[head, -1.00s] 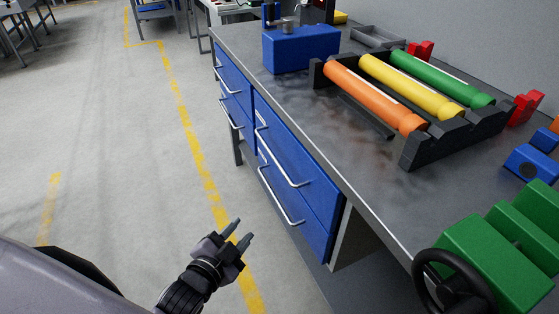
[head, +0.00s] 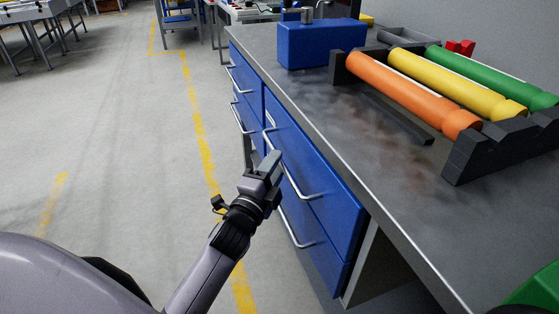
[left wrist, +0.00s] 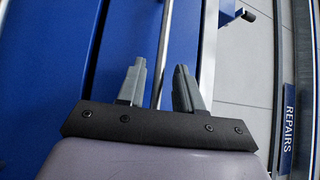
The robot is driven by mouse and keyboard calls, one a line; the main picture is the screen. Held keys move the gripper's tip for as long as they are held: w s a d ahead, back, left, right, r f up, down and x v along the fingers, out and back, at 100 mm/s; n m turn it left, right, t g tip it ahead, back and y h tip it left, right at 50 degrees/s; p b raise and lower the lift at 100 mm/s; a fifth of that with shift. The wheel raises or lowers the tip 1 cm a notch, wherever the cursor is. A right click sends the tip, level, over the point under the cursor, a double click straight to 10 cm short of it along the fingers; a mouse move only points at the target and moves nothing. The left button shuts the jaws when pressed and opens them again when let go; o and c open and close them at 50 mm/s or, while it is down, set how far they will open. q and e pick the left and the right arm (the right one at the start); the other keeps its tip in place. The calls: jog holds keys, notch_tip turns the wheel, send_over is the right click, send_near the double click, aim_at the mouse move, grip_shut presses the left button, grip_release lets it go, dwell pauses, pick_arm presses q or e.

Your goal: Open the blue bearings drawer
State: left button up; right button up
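The workbench has several blue drawers with silver bar handles, all seemingly shut. The near upper drawer (head: 330,182) has a long handle (head: 297,184); the near lower drawer (head: 325,255) is under it. No label is legible, so I cannot tell which holds bearings. My left gripper (head: 270,160) is beside the near upper drawer's front, partly hiding its handle. In the left wrist view the two fingers (left wrist: 158,85) are apart, and a silver bar (left wrist: 164,45) runs between them in the picture. Contact with it cannot be told. My right gripper is not in view.
The bench top (head: 300,95) carries a blue box (head: 308,45) and a dark rack with orange (head: 410,95), yellow and green rollers. Two far drawers (head: 245,80) are left of the near ones. The floor (head: 120,150) left of the bench is clear, with yellow lines.

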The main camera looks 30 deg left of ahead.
pick_arm(q)
jog(key=shift+w+a+r, duration=0.1)
jog(key=shift+w+r, duration=0.05)
jog(key=shift+w, duration=1.2)
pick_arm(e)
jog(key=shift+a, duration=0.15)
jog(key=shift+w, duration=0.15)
pick_arm(q)
grip_shut()
jog(key=s+a+p, duration=0.7)
jog(key=s+a, duration=1.4)
jog(key=s, duration=0.2)
jog(key=shift+s, duration=0.4)
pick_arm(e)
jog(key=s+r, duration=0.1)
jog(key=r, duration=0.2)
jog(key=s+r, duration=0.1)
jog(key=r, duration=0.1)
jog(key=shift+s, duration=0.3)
pick_arm(q)
jog(key=shift+a, duration=0.1)
grip_release()
